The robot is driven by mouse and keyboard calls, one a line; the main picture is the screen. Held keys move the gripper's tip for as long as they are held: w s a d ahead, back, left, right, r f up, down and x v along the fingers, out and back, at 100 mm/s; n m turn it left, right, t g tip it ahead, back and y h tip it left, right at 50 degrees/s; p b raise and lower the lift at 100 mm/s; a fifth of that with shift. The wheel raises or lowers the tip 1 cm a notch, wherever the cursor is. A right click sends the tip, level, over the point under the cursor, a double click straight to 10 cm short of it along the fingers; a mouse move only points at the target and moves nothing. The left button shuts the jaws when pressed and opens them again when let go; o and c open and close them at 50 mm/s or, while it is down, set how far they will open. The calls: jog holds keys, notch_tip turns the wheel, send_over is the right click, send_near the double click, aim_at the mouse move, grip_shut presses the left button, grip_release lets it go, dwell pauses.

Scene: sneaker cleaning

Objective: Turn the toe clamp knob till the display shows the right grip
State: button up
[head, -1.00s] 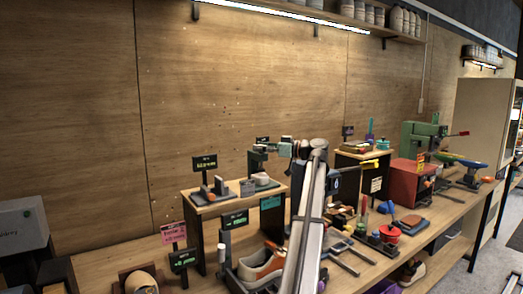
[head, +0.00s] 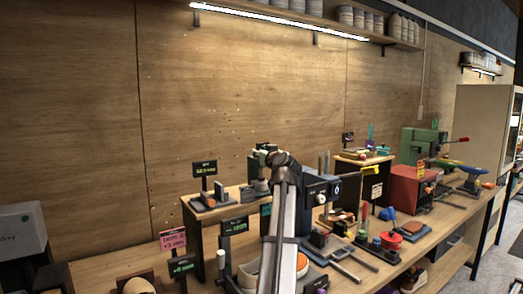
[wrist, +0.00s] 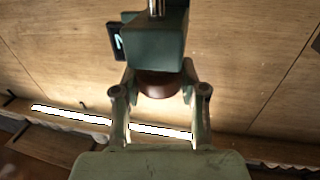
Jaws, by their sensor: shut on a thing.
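In the wrist view my gripper (wrist: 160,78) has its two fingers on either side of a round brown knob (wrist: 160,88) and is shut on it. The knob sits under a dark green block (wrist: 157,38) with a metal rod above it. A dark display (wrist: 116,42) with pale lettering stands left of the block, mostly cut off, so its reading cannot be told. In the head view my arm reaches to a greenish device (head: 259,158) on the raised shelf, and the arm hides the knob.
Small displays (head: 205,168) stand around the bench, one reading about +0 mm (head: 182,265). A pink sign (head: 172,240) is at the left. A red box (head: 408,188) and a green press (head: 420,143) stand at the right. The wall behind is bare.

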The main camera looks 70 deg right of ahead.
jog(key=shift+w+r+m+g+h+p, duration=0.15)
jog(key=shift+m+g+h+p, duration=0.9)
jog(key=shift+p, duration=0.65)
jog(key=shift+s+r+m+g+h+p, duration=0.15)
jog(key=shift+m+g+h+p, duration=0.6)
jog(key=shift+g+p, duration=0.75)
jog(key=shift+w+m+g+p, duration=0.1)
jog(key=shift+m+g+p, duration=0.5)
jog(key=shift+p, duration=0.45)
jog(key=shift+f+m+g+h+p, duration=0.2)
jog(key=shift+m+g+h+p, duration=0.4)
jog(key=shift+g+p, duration=0.2)
jog(key=o, duration=1.2)
jog(key=shift+c, duration=0.2)
jog(key=shift+f, duration=0.1)
jog(key=v, duration=1.2)
